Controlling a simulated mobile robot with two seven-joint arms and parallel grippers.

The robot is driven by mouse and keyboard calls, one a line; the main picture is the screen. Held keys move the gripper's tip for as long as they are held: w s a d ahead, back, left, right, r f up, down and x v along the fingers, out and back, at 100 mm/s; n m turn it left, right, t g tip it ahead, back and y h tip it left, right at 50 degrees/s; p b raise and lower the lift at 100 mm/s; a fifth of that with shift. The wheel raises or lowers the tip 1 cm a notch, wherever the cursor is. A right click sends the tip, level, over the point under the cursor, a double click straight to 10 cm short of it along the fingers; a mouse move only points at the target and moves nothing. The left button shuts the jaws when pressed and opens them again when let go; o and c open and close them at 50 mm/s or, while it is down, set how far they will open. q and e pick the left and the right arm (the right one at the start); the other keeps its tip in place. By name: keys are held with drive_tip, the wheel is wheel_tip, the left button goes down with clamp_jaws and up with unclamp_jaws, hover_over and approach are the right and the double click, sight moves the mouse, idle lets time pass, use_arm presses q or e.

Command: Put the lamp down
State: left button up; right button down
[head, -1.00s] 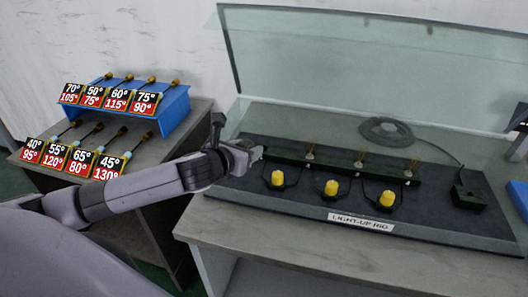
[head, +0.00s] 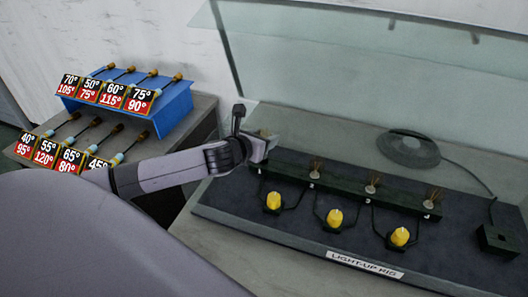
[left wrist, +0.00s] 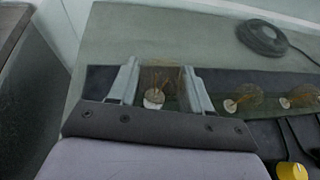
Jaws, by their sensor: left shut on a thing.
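My left gripper (head: 266,143) is at the left end of the dark green bar (head: 340,183) on the light-up rig. In the left wrist view its two fingers (left wrist: 157,88) are closed around a lamp (left wrist: 158,76) with amber, see-through glass and a pale round part low down. I cannot tell whether the held lamp touches the bar. Several similar lamps stand on the bar to its right, such as one (head: 316,167) near the middle; two show in the left wrist view, the nearer one (left wrist: 242,97) beside the right finger. My right gripper is not in view.
Three yellow knobs (head: 334,218) stand on the rig's dark base, in front of the bar. A transparent cover (head: 360,60) stands raised behind. A coiled cable (head: 408,148) lies at the back right. A blue stand (head: 172,105) with temperature cards is on the left table.

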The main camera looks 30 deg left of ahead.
use_arm(q)
drive_tip(key=shift+f, duration=2.25)
drive_tip(key=shift+f, duration=0.15)
drive_tip(key=o, duration=1)
drive_tip(key=v, duration=1.2)
